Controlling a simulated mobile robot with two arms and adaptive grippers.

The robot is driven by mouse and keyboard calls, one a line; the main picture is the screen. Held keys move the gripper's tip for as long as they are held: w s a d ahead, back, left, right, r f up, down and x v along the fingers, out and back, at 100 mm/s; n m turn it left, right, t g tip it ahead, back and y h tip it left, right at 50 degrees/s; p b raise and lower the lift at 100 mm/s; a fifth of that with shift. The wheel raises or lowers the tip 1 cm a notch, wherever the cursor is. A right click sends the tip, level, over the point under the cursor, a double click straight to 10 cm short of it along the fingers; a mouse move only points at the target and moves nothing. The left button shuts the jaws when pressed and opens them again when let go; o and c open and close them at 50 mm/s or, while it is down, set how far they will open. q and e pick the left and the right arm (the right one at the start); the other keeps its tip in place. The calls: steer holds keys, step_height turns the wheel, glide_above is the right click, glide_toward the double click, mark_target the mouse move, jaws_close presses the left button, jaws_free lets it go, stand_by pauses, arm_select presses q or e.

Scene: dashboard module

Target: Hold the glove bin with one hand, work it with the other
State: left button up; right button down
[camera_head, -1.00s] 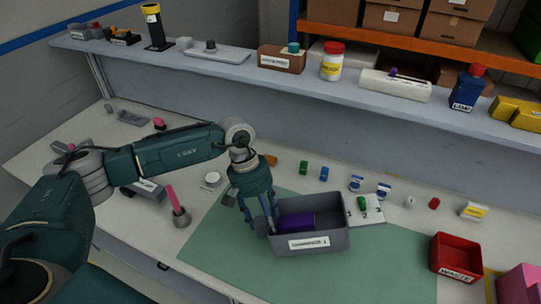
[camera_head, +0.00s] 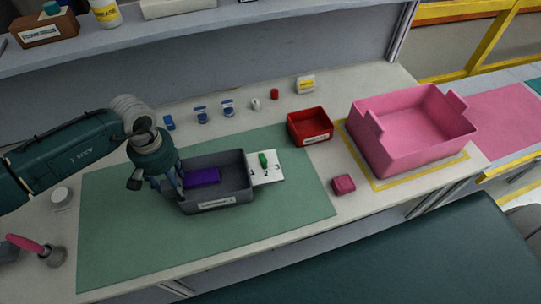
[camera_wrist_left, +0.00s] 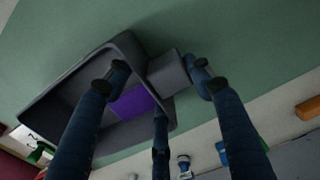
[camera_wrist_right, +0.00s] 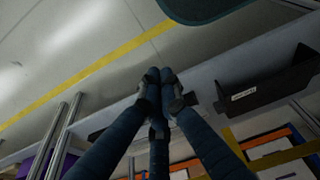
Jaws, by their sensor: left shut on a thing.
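The glove bin appears to be the grey open bin (camera_head: 232,196) with a white label on its front wall, on the green mat; its label text is too small to read. A purple item (camera_head: 202,177) lies inside it. My left gripper (camera_head: 172,190) is shut at the bin's left end; in the left wrist view its fingers (camera_wrist_left: 158,85) are around a grey block on the bin's end wall. A white card (camera_head: 266,170) with numbers and a green piece (camera_head: 263,160) is at the bin's right side. My right gripper (camera_wrist_right: 160,85) shows only in its wrist view, fingertips close together, with nothing visible between them.
A red bin (camera_head: 309,139) and a large pink tub (camera_head: 412,145) stand to the right. A small pink block (camera_head: 343,184) lies in front of them. Several small items line the back of the table. The green mat (camera_head: 270,215) is clear in front of the bin.

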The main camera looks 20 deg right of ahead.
steer(key=w+a+r+m+t+y, duration=0.1)
steer(key=w+r+m+t, duration=0.25)
steer(key=r, duration=0.45)
steer(key=w+r+m+t+y, duration=0.25)
steer(key=w+r, duration=0.25)
steer(key=r, duration=0.3)
steer(key=w+a+r+m+t+y, duration=0.1)
steer(key=a+r+m+t, duration=0.2)
steer(key=r, duration=0.7)
steer(key=w+a+r+m+y, duration=0.25)
steer(key=a+r, duration=0.35)
steer(key=r, duration=0.4)
steer(key=w+d+r+m+t+h, duration=0.1)
steer(key=w+d+r+t, duration=0.1)
steer(key=w+d+r, duration=0.3)
steer(key=w+d+r+m+t, duration=0.2)
steer(key=w+r+t, duration=0.1)
steer(key=w+r, duration=0.4)
glide_toward(263, 159)
steer(key=w+d+r, duration=0.1)
steer(key=w+d, duration=0.3)
steer(key=w, duration=0.1)
steer(key=a, duration=0.1)
steer(key=w+a, duration=0.1)
steer(key=a, duration=0.1)
steer(key=shift+w+a+n, duration=0.2)
steer(key=shift+w+n, duration=0.05)
steer(key=shift+w+a, duration=0.15)
steer(key=shift+a, duration=0.3)
